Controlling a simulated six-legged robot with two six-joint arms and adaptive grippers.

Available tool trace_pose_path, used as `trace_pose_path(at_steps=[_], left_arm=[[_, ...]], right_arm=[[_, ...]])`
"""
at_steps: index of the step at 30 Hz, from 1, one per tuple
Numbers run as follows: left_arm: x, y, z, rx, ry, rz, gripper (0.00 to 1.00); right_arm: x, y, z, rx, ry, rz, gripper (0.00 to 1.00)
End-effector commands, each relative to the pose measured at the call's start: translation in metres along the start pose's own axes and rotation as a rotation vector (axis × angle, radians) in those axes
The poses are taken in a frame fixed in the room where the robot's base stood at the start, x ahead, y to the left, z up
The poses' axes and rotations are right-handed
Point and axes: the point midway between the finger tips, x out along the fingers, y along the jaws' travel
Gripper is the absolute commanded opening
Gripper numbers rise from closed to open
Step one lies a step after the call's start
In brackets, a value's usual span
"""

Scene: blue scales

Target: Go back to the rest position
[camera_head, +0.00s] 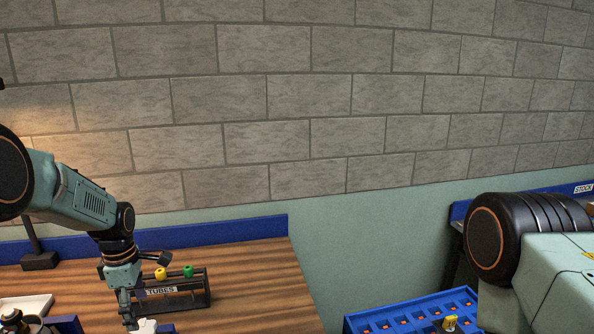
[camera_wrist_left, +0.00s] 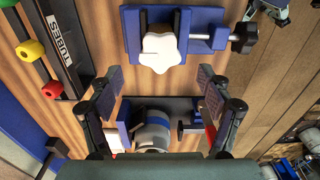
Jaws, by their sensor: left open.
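My left gripper (camera_head: 146,285) hangs over the wooden bench at the left of the head view, in front of the tube rack. In the left wrist view my left gripper (camera_wrist_left: 160,95) has its fingers spread wide, with nothing held between them. Below it are a blue clamp holding a white star-shaped piece (camera_wrist_left: 160,48) and a second holder with a grey and blue round part (camera_wrist_left: 152,130). The white piece also shows at the bottom edge of the head view (camera_head: 147,326). My right gripper does not show.
A dark rack marked TUBES (camera_head: 175,292) holds a yellow cap (camera_head: 160,273) and a green cap (camera_head: 188,271); the wrist view also shows a red cap (camera_wrist_left: 52,90). A blue compartment tray (camera_head: 410,315) stands beyond the bench's right edge. The bench's right part is clear.

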Motion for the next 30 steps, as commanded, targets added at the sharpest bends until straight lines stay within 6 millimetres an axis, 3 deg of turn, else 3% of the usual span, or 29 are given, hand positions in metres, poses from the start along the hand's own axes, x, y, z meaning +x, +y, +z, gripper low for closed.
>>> trace_pose_path(at_steps=[11,30], left_arm=[[-0.066,0.000,0.000,-0.001,-0.001,0.001,0.78],[0.046,-0.001,0.000,0.000,0.002,-0.002,0.78]], right_arm=[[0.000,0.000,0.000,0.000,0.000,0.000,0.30],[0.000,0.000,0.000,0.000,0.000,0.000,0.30]])
